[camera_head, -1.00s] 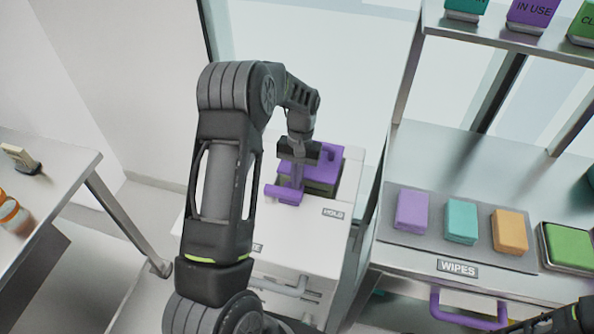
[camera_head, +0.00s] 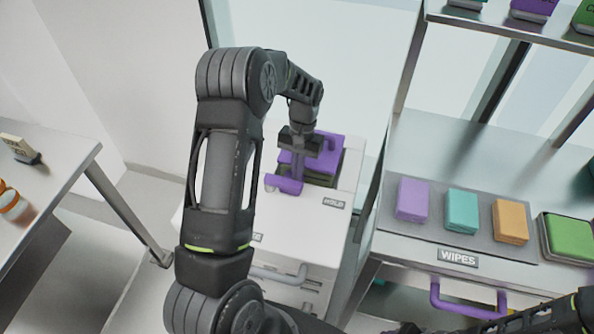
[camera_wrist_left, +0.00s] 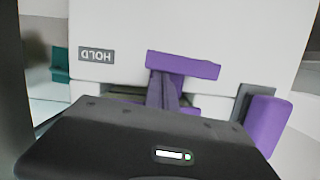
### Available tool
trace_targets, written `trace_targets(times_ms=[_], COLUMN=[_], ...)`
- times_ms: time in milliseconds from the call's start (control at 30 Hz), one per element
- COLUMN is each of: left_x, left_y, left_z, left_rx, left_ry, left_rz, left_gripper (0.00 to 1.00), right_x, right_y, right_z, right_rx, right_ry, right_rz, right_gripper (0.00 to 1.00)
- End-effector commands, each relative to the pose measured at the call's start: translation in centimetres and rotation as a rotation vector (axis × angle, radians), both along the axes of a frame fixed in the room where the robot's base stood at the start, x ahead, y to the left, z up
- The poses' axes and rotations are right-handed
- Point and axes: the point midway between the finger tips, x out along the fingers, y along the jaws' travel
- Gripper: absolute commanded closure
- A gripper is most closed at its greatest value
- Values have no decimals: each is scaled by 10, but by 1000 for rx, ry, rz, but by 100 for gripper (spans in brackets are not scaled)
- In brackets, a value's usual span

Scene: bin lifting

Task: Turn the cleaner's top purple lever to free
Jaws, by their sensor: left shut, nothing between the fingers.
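The cleaner (camera_head: 300,235) is a white box-shaped machine in the middle of the head view. Its top purple lever (camera_head: 284,184) has a T-shaped bar pointing toward the front left, beside the HOLD label (camera_head: 334,203). In the left wrist view the lever's bar (camera_wrist_left: 183,65) and stem show just beyond my gripper body, with the HOLD label (camera_wrist_left: 96,55) upside down to the left. My left gripper (camera_head: 300,150) is shut and empty, at the stem's rear end. Its fingertips are hidden, so I cannot tell whether they touch the lever. My right gripper is out of view.
A steel bench with purple, teal and orange wipes (camera_head: 459,212) and a WIPES label stands right of the cleaner. A purple handle (camera_head: 466,303) sticks out at its front. A steel table (camera_head: 60,165) stands at the left. A shelf (camera_head: 520,37) hangs above the bench.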

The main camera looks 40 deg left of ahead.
Motion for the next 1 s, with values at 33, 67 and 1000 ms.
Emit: trace_targets(times_ms=[33,67,1000], left_x=[-1,-2,-61], left_y=[-1,-2,-18], left_z=[0,-1,0], left_rx=[-1,0,0], left_ry=[1,1,0], left_rz=[-14,-24,-811], left_gripper=[100,100,100], right_x=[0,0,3], right_y=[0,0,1], right_z=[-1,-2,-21], right_rx=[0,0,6], right_ry=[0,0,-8], right_rz=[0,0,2], right_gripper=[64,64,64])
